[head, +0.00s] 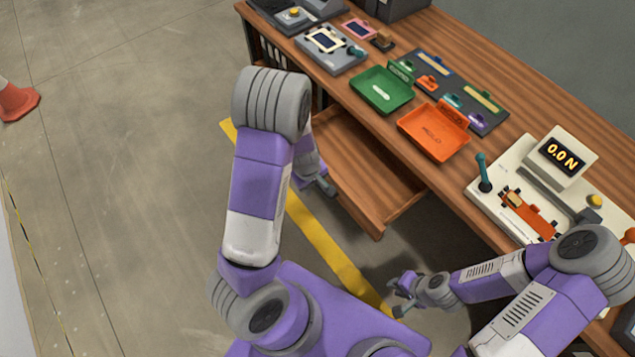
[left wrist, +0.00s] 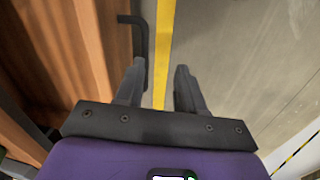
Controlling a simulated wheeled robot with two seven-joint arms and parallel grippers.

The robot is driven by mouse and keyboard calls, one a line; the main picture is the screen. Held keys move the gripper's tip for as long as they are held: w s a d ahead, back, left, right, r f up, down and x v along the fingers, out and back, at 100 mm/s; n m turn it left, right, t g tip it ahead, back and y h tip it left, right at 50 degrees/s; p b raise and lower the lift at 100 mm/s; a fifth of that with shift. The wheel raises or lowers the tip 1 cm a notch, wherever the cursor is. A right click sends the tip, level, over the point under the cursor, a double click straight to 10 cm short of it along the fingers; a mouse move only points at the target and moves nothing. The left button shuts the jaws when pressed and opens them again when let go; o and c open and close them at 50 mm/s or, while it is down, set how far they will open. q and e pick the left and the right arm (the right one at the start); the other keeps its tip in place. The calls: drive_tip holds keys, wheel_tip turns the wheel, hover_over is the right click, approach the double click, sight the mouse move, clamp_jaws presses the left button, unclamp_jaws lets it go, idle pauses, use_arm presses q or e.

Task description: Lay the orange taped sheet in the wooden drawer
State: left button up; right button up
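The wooden drawer (head: 365,165) is pulled out from under the table, and the part of its inside that I see is bare. Its wooden front (left wrist: 95,50) with a dark bar handle (left wrist: 143,45) shows in the left wrist view. My left gripper (head: 326,186) is by the drawer's front; in the left wrist view its fingers (left wrist: 158,88) are apart and empty, the left fingertip close to the handle. A small orange piece (head: 428,83) lies on the dark mat; I cannot tell whether it is the orange taped sheet. My right gripper (head: 396,294) hangs low over the floor, seemingly open and empty.
On the table are a green tray (head: 383,92), an orange tray (head: 432,135), the dark mat (head: 450,75) with several coloured pieces, and a tester with a 0.0 N display (head: 562,157). A yellow line (head: 325,240) crosses clear floor. A cone (head: 15,100) stands far left.

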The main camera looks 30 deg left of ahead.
sight(318, 186)
use_arm(q)
drive_tip(key=shift+n+t, duration=0.3)
drive_tip(key=shift+n, duration=0.4)
drive_tip(key=w+f+b, duration=0.2)
drive_tip(key=f+b, duration=0.1)
drive_tip(key=w+f+b, duration=0.1)
drive_tip(key=f, duration=0.1)
drive_tip(key=shift+w+a, duration=0.2)
drive_tip(key=shift+a, duration=0.1)
clamp_jaws()
